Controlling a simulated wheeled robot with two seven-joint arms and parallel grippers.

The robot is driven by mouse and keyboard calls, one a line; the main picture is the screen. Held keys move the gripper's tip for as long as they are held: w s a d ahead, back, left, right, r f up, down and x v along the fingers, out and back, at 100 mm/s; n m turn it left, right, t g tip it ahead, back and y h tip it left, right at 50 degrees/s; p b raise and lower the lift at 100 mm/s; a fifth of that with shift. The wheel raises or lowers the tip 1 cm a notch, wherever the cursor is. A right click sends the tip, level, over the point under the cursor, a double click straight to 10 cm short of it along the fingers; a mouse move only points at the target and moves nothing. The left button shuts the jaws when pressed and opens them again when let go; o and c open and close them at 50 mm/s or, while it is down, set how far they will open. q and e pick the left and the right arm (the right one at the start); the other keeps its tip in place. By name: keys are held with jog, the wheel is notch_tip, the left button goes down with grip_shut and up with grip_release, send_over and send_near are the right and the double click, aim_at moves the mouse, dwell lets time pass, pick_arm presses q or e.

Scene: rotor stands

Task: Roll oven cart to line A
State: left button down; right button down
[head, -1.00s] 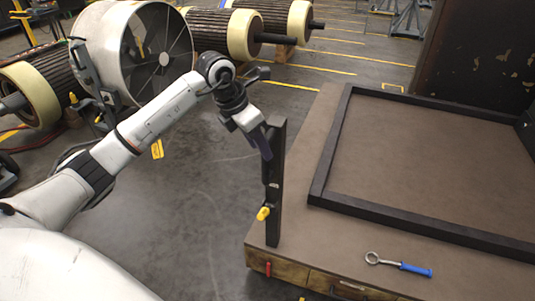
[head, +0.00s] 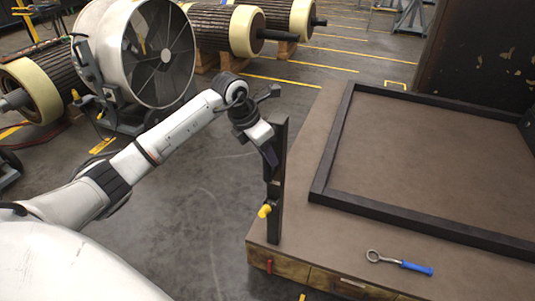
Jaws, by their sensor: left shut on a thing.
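The oven cart (head: 300,215) has a broad brown deck with a raised black frame (head: 400,219) on it, at the right of the head view. A dark upright post (head: 275,222) with a yellow knob (head: 264,211) stands at its near left corner. My left gripper (head: 270,158) is shut on the upper part of this post; its fingertips are partly hidden. My right gripper is not in view. Yellow lines (head: 280,81) mark the floor beyond the cart; I cannot tell which is line A.
A large drum fan (head: 160,62) stands at the upper left beside a rotor (head: 32,88). More rotors (head: 222,28) lie at the back. A blue-handled eye tool (head: 415,267) lies on the deck. Open grey floor (head: 190,210) lies left of the cart.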

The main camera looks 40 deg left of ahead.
pick_arm(q)
jog(key=w+d, duration=0.4)
jog(key=d, duration=1.3)
jog(key=shift+d+r+b, duration=0.2)
jog(key=shift+r+b, duration=0.05)
jog(key=shift+b, duration=0.2)
jog(key=c, duration=1.9)
grip_release()
jog(key=shift+w+d, duration=0.1)
jog(key=shift+d, duration=0.1)
jog(key=shift+c, duration=0.2)
jog(key=o, duration=0.3)
jog(key=shift+w+d+f, duration=0.15)
jog(key=shift+a, duration=0.25)
jog(key=shift+s+a, duration=0.2)
